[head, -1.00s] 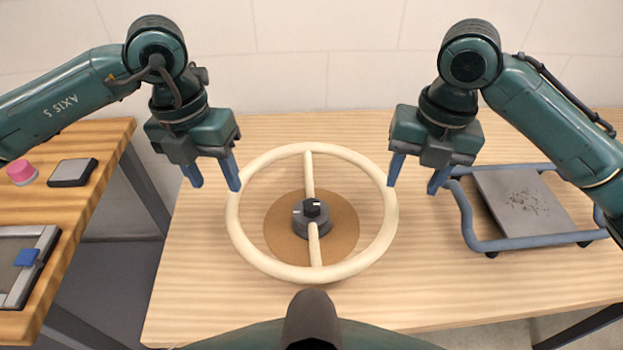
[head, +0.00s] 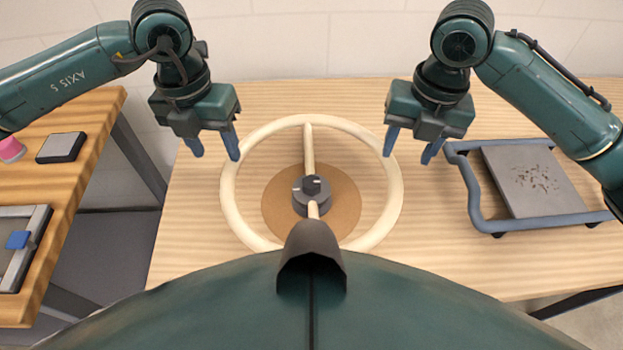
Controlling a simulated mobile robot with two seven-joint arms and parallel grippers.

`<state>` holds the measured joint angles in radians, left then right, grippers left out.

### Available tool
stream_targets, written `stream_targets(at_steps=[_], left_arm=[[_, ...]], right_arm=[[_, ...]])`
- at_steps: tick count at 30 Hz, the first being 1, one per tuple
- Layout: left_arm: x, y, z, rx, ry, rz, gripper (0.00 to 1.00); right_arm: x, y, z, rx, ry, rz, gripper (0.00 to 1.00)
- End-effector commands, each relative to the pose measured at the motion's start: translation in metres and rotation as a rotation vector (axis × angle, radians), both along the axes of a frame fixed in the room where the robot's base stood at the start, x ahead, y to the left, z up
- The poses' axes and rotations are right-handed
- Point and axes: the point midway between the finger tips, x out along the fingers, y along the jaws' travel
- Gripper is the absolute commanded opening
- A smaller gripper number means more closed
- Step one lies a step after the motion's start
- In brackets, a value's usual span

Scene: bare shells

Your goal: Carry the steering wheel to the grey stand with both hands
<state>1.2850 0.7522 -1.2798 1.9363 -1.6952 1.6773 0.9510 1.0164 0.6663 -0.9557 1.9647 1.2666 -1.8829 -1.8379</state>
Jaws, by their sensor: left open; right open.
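The cream steering wheel (head: 229,203) lies flat at the middle of the wooden table, with one bar across it and a dark grey hub (head: 311,195). A brown disc (head: 343,200) shows under it. My own body hides its near rim. My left gripper (head: 214,152) is open and empty, pointing down at the wheel's upper left rim. My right gripper (head: 410,150) is open and empty at the upper right rim. I cannot tell whether either inner finger touches the rim. A grey, speckled flat plate (head: 520,195), apparently the grey stand, sits at the right.
A blue tubular rail (head: 475,205) runs around the grey plate. A second wooden table (head: 75,185) at the left holds a grey block (head: 61,147), a pink round piece (head: 10,149) and a framed tray with a blue block (head: 18,240). A gap separates the tables. A pale wall stands behind.

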Motion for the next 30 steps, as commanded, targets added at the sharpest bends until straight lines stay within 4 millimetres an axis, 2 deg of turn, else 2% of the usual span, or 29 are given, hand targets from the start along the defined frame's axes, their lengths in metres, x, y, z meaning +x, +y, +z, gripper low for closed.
stream_targets(at_steps=[1, 6, 13, 19, 28, 30], left_arm=[[-0.001, 0.0, -0.011, 0.0, 0.005, 0.001, 0.49], [-0.002, -0.003, -0.045, 0.0, 0.004, -0.001, 0.49], [-0.001, -0.005, -0.079, 0.001, 0.003, 0.0, 0.49], [-0.001, -0.006, -0.09, 0.0, 0.0, 0.0, 0.49], [-0.001, -0.006, -0.092, -0.001, 0.0, 0.0, 0.49], [-0.001, -0.006, -0.091, -0.001, 0.0, 0.0, 0.43]], right_arm=[[-0.001, 0.0, -0.012, -0.001, 0.004, -0.001, 0.47], [-0.001, 0.003, -0.045, -0.001, 0.004, -0.001, 0.47], [0.001, 0.005, -0.078, -0.001, 0.002, -0.001, 0.47], [0.001, 0.006, -0.091, -0.001, 0.0, -0.001, 0.47], [0.001, 0.006, -0.092, 0.0, -0.001, 0.0, 0.47], [0.001, 0.006, -0.092, 0.0, -0.001, 0.0, 0.41]])
